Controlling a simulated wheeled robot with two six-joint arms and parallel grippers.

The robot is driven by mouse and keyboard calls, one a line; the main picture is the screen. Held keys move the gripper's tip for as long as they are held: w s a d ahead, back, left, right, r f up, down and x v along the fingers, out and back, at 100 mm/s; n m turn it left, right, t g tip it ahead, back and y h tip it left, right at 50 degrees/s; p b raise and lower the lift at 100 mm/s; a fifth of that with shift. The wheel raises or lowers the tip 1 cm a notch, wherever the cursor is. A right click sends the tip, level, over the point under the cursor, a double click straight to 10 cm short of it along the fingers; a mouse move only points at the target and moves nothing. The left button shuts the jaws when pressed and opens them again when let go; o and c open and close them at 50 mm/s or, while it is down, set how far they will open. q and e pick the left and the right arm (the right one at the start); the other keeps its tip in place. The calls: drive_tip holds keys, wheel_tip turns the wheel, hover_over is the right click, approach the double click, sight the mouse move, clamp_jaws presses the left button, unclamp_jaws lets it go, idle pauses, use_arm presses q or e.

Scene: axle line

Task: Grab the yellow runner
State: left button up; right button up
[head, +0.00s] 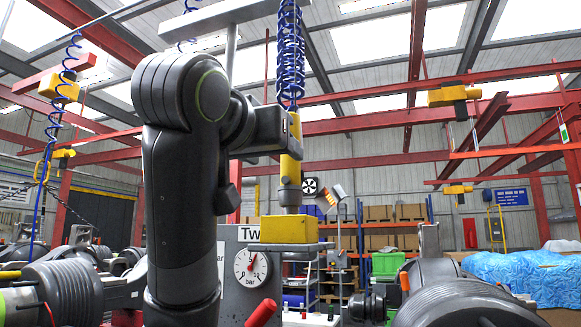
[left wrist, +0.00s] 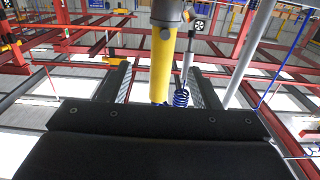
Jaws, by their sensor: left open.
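The yellow runner (head: 291,168) is a yellow cylinder with a grey nose, hanging upright from a blue coiled hose. My left gripper (head: 288,136) is level with its upper body, and its dark body hides part of the runner's left side. In the left wrist view the runner (left wrist: 162,70) stands between the two spread fingers of the left gripper (left wrist: 160,85), with a gap visible on each side. The picture there is upside down, with the nose at the top. The fingers are open and do not visibly close on it. My right gripper is not seen.
A yellow block (head: 289,230) lies below the runner's nose, beside a grey stand with a pressure gauge (head: 252,266). Large dark ribbed parts (head: 470,303) fill the bottom right. Another blue coiled hose (head: 66,75) hangs at the left.

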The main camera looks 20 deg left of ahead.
sight(286, 164)
use_arm(q)
drive_tip(key=w+p, duration=0.1)
drive_tip(key=w, duration=0.4)
drive_tip(key=w+p, duration=0.2)
drive_tip(key=w, duration=0.2)
drive_tip(key=shift+w+a+r+p, duration=0.1)
drive_tip(key=shift+w+p, duration=0.25)
drive_tip(key=shift+w, duration=0.25)
drive_tip(key=shift+s, duration=0.1)
drive_tip(key=shift+c, duration=0.6)
clamp_jaws()
